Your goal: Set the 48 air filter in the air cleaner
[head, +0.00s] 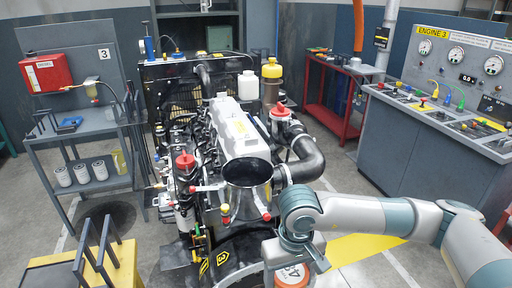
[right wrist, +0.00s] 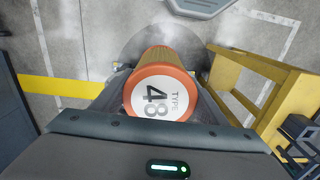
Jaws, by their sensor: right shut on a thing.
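The 48 air filter (right wrist: 163,84) is an orange cylinder with a white end cap marked "TYPE 48". My right gripper (right wrist: 160,100) is shut on it, with the marked end facing the wrist camera. In the head view part of the filter (head: 291,276) shows at the bottom edge, below my right gripper (head: 296,256). The air cleaner (head: 246,172) is an open-topped metal cylinder with a dark inside, at the front of the engine. The gripper and filter are in front and to the right of it, apart from it. My left gripper is not in view.
The engine (head: 232,130) fills the middle, with a black hose (head: 305,160) beside the air cleaner. A shelf cart (head: 85,150) with white canisters stands left. A yellow stand (head: 55,276) is at lower left. The control console (head: 430,140) stands right.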

